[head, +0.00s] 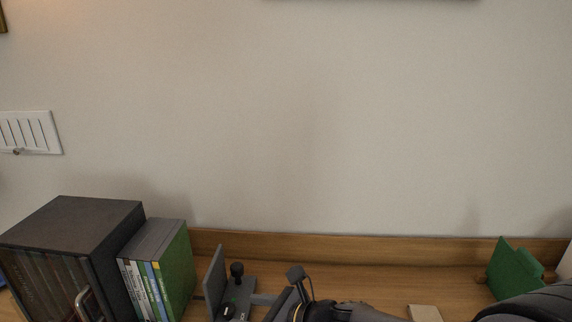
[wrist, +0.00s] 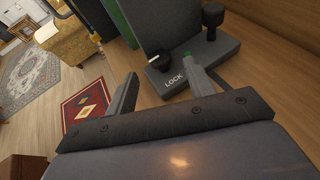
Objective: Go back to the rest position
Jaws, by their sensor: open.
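My gripper (wrist: 162,69) is open in the wrist view, its two grey fingers spread with nothing between them. Just beyond the fingers is a dark grey bookend (wrist: 205,52) with an upright plate, a black knob, a small lever and the word LOCK on its base. The right fingertip is close to the base's near edge; I cannot tell whether they touch. In the head view my gripper (head: 264,303) is low at the bottom edge, right of the same bookend (head: 215,277), partly cut off by the frame.
A dark case of discs (head: 95,218) and a green-sided row of cases (head: 176,260) stand left of the bookend on the wooden shelf (head: 370,278). A green holder (head: 514,268) is at the far right. A pale block (head: 425,313) lies near my arm.

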